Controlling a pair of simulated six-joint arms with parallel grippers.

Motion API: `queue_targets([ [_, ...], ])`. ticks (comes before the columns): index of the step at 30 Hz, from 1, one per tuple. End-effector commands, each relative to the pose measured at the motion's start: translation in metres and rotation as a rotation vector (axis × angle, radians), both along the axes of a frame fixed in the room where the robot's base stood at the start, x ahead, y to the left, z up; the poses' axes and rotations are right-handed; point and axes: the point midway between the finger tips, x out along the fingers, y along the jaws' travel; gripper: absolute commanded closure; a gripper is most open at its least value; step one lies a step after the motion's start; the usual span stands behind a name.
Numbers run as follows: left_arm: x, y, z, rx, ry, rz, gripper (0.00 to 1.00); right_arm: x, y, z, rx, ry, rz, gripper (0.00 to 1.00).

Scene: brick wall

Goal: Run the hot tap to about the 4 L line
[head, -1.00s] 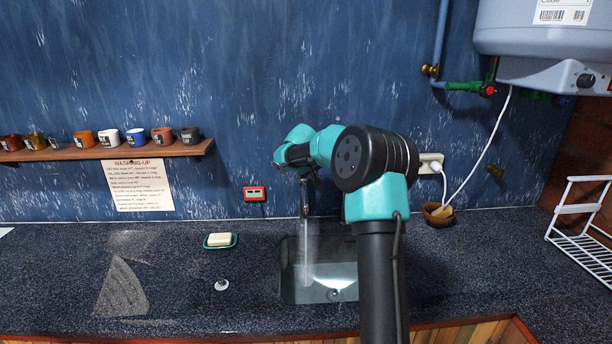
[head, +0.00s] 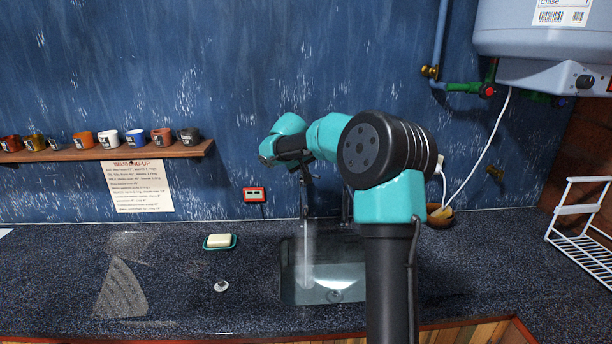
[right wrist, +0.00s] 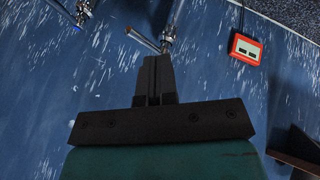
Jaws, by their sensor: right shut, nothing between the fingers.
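A stream of water (head: 307,255) falls from the tap (head: 304,200) into the sink (head: 286,291) in the head view. Clear water seems to lie in the sink around the round drain (head: 334,296); I cannot make out a 4 L line. My right arm reaches over the sink and hides its right part. My right gripper (right wrist: 154,62) is shut and empty in the right wrist view, just short of a metal tap part (right wrist: 168,36). Another metal part (right wrist: 83,12) is at the top left there. I cannot tell hot from cold. My left gripper is out of view.
A red-framed display (head: 254,194) is on the wall left of the tap. Soap in a green dish (head: 220,246) and a small round white stopper-like piece (head: 221,286) lie on the counter. A shelf of mugs (head: 180,151), water heater (head: 540,70) and white rack (head: 585,252) stand around.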

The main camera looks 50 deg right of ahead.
Motion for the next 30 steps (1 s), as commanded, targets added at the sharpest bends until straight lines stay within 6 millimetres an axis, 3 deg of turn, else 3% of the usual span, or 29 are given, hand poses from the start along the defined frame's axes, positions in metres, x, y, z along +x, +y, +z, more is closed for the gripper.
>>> queue_targets([
  [3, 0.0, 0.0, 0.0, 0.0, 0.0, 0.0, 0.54, -0.007, 0.011, 0.02, 0.0, -0.004, 0.0, 1.0],
  [10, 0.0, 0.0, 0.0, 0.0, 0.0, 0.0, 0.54, -0.016, 0.022, 0.041, 0.0, -0.001, 0.0, 1.0],
  [26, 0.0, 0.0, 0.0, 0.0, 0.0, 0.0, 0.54, -0.017, 0.024, 0.043, 0.002, 0.0, -0.001, 1.0],
  [30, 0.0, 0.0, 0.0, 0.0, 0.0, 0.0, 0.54, -0.016, 0.03, 0.033, 0.031, -0.002, -0.001, 1.0],
])
